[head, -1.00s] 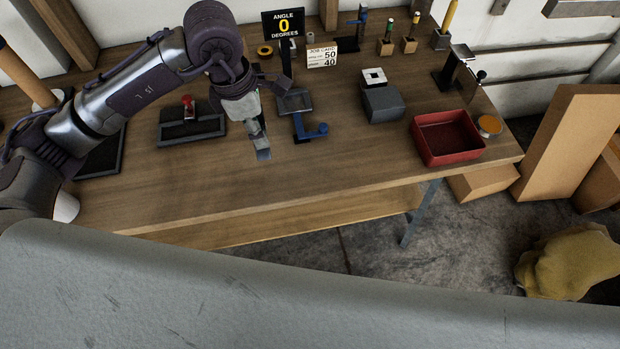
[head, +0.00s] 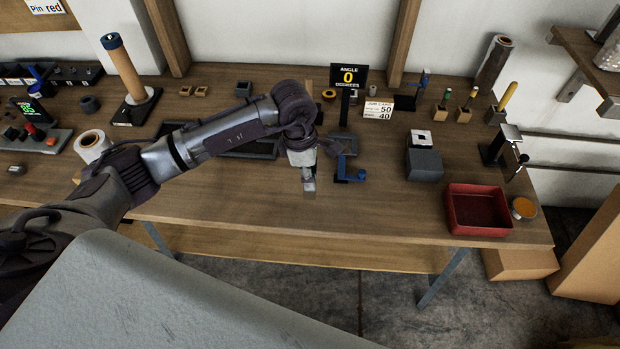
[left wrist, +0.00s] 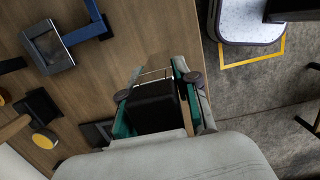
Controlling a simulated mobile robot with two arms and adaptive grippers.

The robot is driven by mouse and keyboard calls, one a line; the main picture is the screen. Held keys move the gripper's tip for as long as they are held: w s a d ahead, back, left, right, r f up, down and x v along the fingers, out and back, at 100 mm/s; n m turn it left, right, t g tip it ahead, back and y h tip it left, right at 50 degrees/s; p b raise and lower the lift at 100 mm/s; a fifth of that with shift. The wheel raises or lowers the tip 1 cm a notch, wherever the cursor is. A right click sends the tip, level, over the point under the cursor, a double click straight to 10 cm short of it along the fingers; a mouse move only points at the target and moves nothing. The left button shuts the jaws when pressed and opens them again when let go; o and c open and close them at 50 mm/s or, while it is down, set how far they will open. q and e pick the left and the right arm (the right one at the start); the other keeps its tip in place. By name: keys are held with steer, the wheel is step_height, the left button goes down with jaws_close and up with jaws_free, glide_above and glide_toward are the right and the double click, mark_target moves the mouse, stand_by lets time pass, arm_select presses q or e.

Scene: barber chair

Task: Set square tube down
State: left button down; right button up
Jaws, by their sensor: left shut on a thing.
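My left gripper (head: 306,172) points down over the front middle of the wooden workbench. It is shut on the square tube (head: 309,186), a short grey metallic piece whose lower end shows below the fingers. I cannot tell whether the tube touches the bench top. In the left wrist view, the teal-padded fingers of the left gripper (left wrist: 160,95) stand on both sides of a dark block-like shape; the shiny tube (left wrist: 157,70) shows just beyond it, partly hidden. My right gripper is not in view.
A blue-armed fixture (head: 347,170) stands just right of the gripper, with the angle display (head: 348,77) behind. A grey block (head: 424,163) and red tray (head: 478,210) are farther right. The bench's front strip (head: 230,205) is clear.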

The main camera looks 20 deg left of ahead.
arm_select(q)
steer(key=shift+w+a+f, duration=0.2)
steer(key=shift+w+f, duration=0.2)
steer(key=shift+w, duration=0.1)
step_height(320, 180, down, 3)
steer(key=shift+f+p, duration=0.15)
steer(key=shift+p, duration=0.65)
steer(key=shift+f, duration=0.25)
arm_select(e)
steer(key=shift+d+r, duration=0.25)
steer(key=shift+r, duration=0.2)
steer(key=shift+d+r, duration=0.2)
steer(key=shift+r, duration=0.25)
arm_select(q)
steer(key=shift+f, duration=0.1)
steer(key=shift+f, duration=0.15)
steer(key=c, duration=0.8)
jaws_free()
steer(key=shift+c, duration=0.2)
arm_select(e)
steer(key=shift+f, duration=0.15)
